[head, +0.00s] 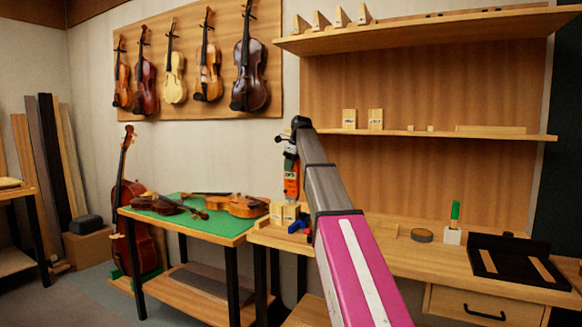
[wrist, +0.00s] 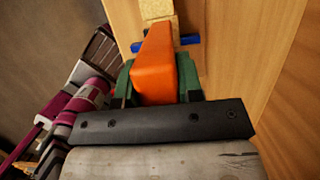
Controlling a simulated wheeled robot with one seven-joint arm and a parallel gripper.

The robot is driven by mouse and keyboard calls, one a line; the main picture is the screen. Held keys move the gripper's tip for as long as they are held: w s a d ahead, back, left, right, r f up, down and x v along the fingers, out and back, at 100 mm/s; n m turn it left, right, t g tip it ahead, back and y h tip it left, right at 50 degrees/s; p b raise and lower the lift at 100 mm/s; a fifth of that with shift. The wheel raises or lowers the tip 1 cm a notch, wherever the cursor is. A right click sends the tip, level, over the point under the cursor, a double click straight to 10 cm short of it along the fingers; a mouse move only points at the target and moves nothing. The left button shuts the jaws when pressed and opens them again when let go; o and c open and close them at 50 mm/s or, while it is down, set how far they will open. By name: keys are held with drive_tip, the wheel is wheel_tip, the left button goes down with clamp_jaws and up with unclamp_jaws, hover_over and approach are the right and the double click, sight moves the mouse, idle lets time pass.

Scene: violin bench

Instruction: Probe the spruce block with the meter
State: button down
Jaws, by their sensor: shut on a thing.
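My gripper (head: 290,160) is shut on the orange meter (head: 291,186), above the left end of the workbench. In the wrist view the meter (wrist: 155,70) sits between the green finger pads of my gripper (wrist: 157,82). Pale wood blocks (head: 291,212) stand on the bench below the meter; I cannot tell by a label which is spruce. In the wrist view a pale block (wrist: 158,9) lies just beyond the meter's far end. Whether they touch cannot be told. The meter's tip is hidden.
A blue item (head: 298,227) is beside the blocks. The green-topped table (head: 240,226) with violins stands to the left. A tape roll (head: 422,235), a green-handled tool (head: 455,212) and a black case (head: 515,258) are farther right on the bench. Shelves (head: 450,134) hang above.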

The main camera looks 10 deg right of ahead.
drive_tip(key=shift+f, duration=0.45)
idle(1.5)
